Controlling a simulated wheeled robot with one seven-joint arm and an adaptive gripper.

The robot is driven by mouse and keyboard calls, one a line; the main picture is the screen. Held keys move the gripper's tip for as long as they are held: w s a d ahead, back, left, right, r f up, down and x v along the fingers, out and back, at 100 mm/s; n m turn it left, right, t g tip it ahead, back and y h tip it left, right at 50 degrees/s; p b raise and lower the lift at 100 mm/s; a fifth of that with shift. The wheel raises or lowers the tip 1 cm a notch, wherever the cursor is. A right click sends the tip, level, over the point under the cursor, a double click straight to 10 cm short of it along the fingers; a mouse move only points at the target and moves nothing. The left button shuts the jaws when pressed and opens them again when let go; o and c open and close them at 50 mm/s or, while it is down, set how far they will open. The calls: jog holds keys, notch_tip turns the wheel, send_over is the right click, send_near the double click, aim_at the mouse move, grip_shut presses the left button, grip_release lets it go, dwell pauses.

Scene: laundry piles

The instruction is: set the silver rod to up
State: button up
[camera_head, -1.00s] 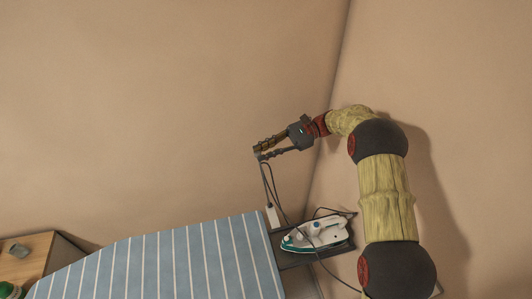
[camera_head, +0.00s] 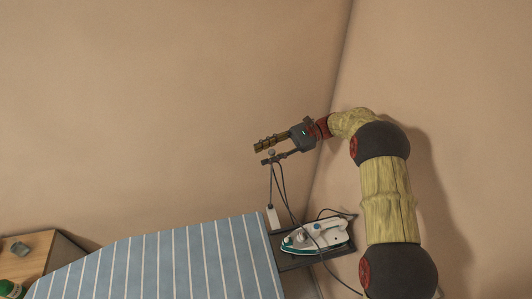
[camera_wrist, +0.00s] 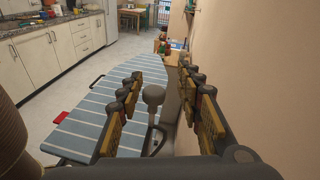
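The silver rod (camera_head: 271,185) stands near upright at the board's right end in the head view, rising from a pale block (camera_head: 272,216). Its grey knob (camera_head: 271,153) is between my gripper's fingers. My gripper (camera_head: 261,154) reaches in from the right with its fingers apart. In the wrist view the knob (camera_wrist: 153,95) sits between the spread fingers of my gripper (camera_wrist: 160,88), with a visible gap on both sides. The rod's lower part there is partly hidden by the fingers and gripper body.
The striped ironing board (camera_head: 170,262) fills the lower middle. A white and teal iron (camera_head: 318,238) lies on the rest at its right end, with a dark cord looping nearby. Walls stand close behind and right. A wooden table (camera_head: 38,262) is at lower left.

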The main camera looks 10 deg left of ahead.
jog(key=shift+r, duration=0.1)
notch_tip(320, 180, up, 10)
dwell(0.5)
dwell(0.4)
jog(key=s+d+f+n+t+h+b, duration=0.1)
jog(key=s+d+n+t+h+b, duration=0.2)
jog(key=s+d+b, duration=0.4)
jog(key=s+d+f+n+t+h+b, duration=0.1)
jog(key=s+d+f+t+h+b, duration=0.25)
jog(key=s, duration=0.55)
jog(key=s+d+f+n+t+h+b, duration=0.3)
jog(key=s+d+f+t+b, duration=0.1)
jog(key=s+d, duration=0.4)
jog(key=s+d+f+n+t+h+b, duration=0.3)
jog(key=s+d+f+h+b, duration=0.1)
jog(key=s+d, duration=0.4)
jog(key=shift+d+f+t+b, duration=0.35)
jog(key=shift+d+f+b, duration=0.2)
jog(key=shift+d+f, duration=0.55)
